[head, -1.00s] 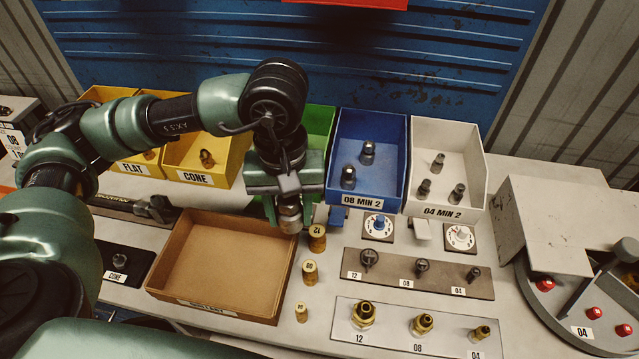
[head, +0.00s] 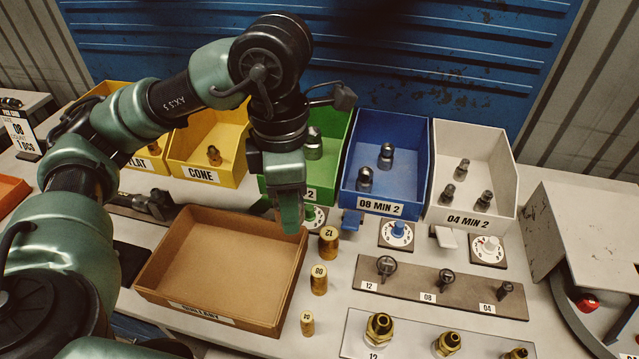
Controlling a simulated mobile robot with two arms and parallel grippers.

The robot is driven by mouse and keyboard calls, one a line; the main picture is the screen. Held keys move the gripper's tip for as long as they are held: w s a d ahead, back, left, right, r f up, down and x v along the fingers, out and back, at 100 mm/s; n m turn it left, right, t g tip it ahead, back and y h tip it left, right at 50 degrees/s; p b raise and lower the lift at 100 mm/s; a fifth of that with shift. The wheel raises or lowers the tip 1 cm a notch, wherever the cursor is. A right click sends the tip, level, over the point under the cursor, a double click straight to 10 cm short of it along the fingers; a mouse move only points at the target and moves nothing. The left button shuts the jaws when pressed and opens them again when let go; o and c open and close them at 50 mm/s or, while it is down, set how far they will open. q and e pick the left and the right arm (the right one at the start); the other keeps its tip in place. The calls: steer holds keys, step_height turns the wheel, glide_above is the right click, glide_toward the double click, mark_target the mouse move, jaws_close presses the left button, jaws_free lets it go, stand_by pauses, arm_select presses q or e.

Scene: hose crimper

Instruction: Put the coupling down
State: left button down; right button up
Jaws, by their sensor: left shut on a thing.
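My left gripper (head: 290,215) points down, just in front of the green bin (head: 335,140) and over the back right corner of the brown tray (head: 170,250). It is shut on a coupling, which the gripper now hides from this view. I cannot tell how far the gripper is above the table. The brown tray is empty where it shows. My right gripper is not in view.
A metal coupling (head: 313,143) is in the green bin. The blue bin (head: 372,204) and white bin (head: 505,170) hold more fittings. Brass pieces (head: 328,242) stand right of the tray. Yellow bins (head: 210,178) are at the left. A fittings rack (head: 455,296) is at the right.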

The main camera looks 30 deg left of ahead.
arm_select(q)
steer(key=w+a+p, duration=0.2)
steer(key=w, duration=0.7)
steer(key=w+a+p, duration=0.3)
steer(key=w, duration=0.6)
steer(key=p, duration=0.1)
glide_above(320, 183)
steer(key=f, duration=0.7)
steer(key=shift+s+f, duration=0.2)
steer(key=shift+f, duration=0.15)
step_height(320, 183, down, 2)
steer(key=shift+f+p, duration=0.15)
steer(key=shift+p, duration=0.25)
steer(key=shift+f+p, duration=0.4)
steer(key=shift+w+f, duration=0.15)
steer(key=shift+f, duration=0.2)
steer(key=shift+f, duration=0.1)
